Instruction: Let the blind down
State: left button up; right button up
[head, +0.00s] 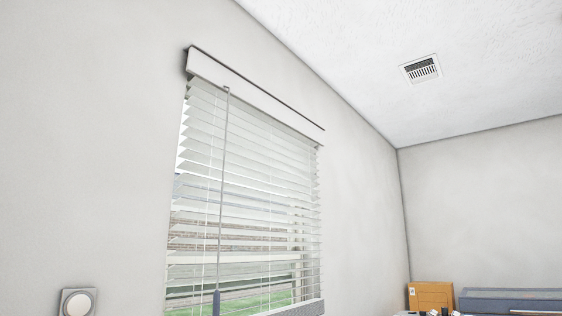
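The white slatted blind (255,170) hangs from its headrail (250,95) on the wall ahead. Its slats are spread and tilted so that the outdoors shows between them. A bottom bar (303,308) shows at the lower right of the window, partly cut off by the picture's edge. A thin grey wand or cord (223,180) hangs in front of the slats from the headrail, with a darker grip (216,302) at its low end. Neither of my grippers is in view.
A round dial or switch on a square plate (77,303) is on the wall at the lower left. An orange-brown box (431,296) and a long grey-blue case (510,300) stand at the lower right. A ceiling vent (421,68) is overhead.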

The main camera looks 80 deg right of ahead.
aim_at(256, 142)
jog(key=z, duration=2.55)
